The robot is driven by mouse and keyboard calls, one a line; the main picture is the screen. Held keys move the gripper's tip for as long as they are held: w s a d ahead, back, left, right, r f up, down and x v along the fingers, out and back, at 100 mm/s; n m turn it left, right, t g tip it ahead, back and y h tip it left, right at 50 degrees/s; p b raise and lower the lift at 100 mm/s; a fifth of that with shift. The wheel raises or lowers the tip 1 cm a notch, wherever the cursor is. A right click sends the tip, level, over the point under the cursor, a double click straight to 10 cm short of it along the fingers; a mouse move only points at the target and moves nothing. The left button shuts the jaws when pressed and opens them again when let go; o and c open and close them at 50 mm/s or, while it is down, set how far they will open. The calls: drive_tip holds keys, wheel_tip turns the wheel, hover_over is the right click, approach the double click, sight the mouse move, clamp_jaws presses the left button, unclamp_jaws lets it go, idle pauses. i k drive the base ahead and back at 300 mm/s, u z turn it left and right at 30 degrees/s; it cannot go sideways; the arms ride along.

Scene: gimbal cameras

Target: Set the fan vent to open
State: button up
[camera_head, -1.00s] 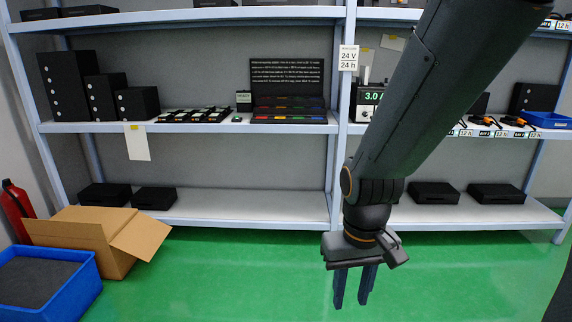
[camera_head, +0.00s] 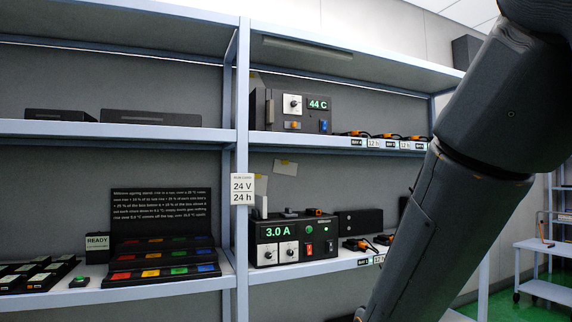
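No part is labelled as the fan vent, and I cannot tell for sure which part it is. A dark box with a green 44 C display (camera_head: 318,104) stands on the upper right shelf. Its front has a white plate with a round knob (camera_head: 292,104), a small orange part (camera_head: 293,125) and a blue switch (camera_head: 323,126). The setting of the orange part is too small to read. My arm crosses the right side of the view, in front of the shelves. My gripper is out of view below the frame.
A power unit with a 3.0 A display (camera_head: 278,231), two dials and switches stands on the shelf below. A white 24 V / 24 h card (camera_head: 242,189) hangs on the post. Orange-clipped devices (camera_head: 385,136) line the upper shelf's right. A trolley (camera_head: 545,265) stands far right.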

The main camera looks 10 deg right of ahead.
sight(292, 125)
drive_tip(key=u, duration=0.05)
drive_tip(key=i, duration=1.8)
drive_tip(key=u, duration=0.4)
